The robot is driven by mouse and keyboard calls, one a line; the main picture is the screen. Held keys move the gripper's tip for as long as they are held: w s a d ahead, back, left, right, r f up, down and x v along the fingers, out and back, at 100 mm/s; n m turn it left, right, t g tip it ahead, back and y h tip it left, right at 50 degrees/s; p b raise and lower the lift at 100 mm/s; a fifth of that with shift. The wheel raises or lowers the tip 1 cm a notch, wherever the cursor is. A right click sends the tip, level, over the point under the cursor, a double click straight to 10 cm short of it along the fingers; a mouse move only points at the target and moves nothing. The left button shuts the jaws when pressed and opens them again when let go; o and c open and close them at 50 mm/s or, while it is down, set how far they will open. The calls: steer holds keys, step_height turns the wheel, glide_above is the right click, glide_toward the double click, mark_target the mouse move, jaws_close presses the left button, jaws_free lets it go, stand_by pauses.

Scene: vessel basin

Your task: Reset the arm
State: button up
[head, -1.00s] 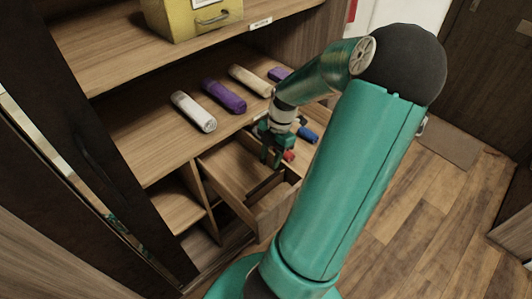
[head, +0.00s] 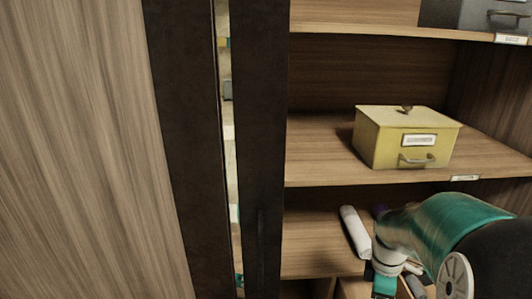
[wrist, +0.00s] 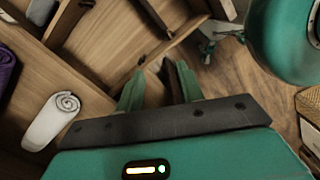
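My arm shows at the lower right of the head view, teal and bent, with my gripper partly cut off by the bottom edge. In the wrist view my gripper (wrist: 158,82) has its two green fingers apart with a gap between them and nothing held. It is over the wooden drawer and shelf area. A white rolled towel (wrist: 50,120) lies to the left of the fingers, apart from them; it also shows on the lower shelf in the head view (head: 354,232).
A yellow box (head: 408,138) with a handle stands on the middle shelf (head: 315,172). A dark grey box (head: 490,14) sits on the upper shelf. A purple roll (wrist: 6,72) and a grey roll (wrist: 40,12) lie at the wrist view's left. Wooden floor (wrist: 238,78) shows at right.

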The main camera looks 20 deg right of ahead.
steer(key=s+a+r+m+t, duration=0.1)
steer(key=a+r+m+t, duration=0.2)
steer(key=a, duration=0.8)
steer(key=s+a+r+m+t, duration=0.2)
steer(key=a+r+m, duration=0.5)
steer(key=a+r, duration=0.4)
steer(key=shift+a+r+t, duration=0.35)
steer(key=shift+r+t, duration=0.05)
steer(key=shift+t, duration=0.3)
steer(key=shift+s+d, duration=0.15)
